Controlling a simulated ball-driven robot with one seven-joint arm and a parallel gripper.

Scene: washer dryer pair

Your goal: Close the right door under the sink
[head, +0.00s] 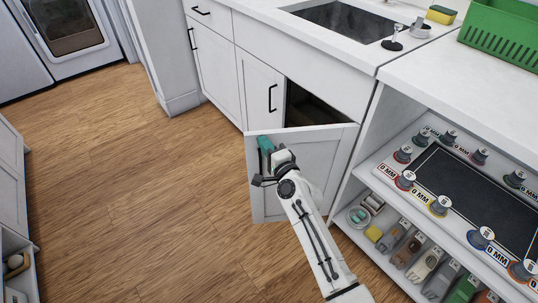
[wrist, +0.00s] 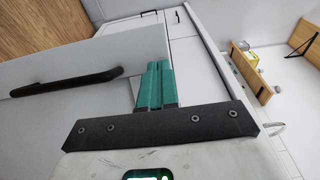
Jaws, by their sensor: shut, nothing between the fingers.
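The right door under the sink (head: 318,165) is white and stands partly open, its free edge out to the left and its hinge side at the right. Dark cabinet space (head: 308,108) shows above and behind it. In the wrist view the door (wrist: 95,68) fills the left, with its black bar handle (wrist: 65,82). My gripper (head: 265,146) is at the door's upper free corner. Its teal fingers (wrist: 154,84) are together and empty, right beside the door's edge; I cannot tell whether they touch it. My arm covers part of the door in the head view.
The left door (head: 258,88) is shut, with a black handle. The sink (head: 342,20) is in the white counter above. Wooden floor (head: 130,190) is clear at the left.

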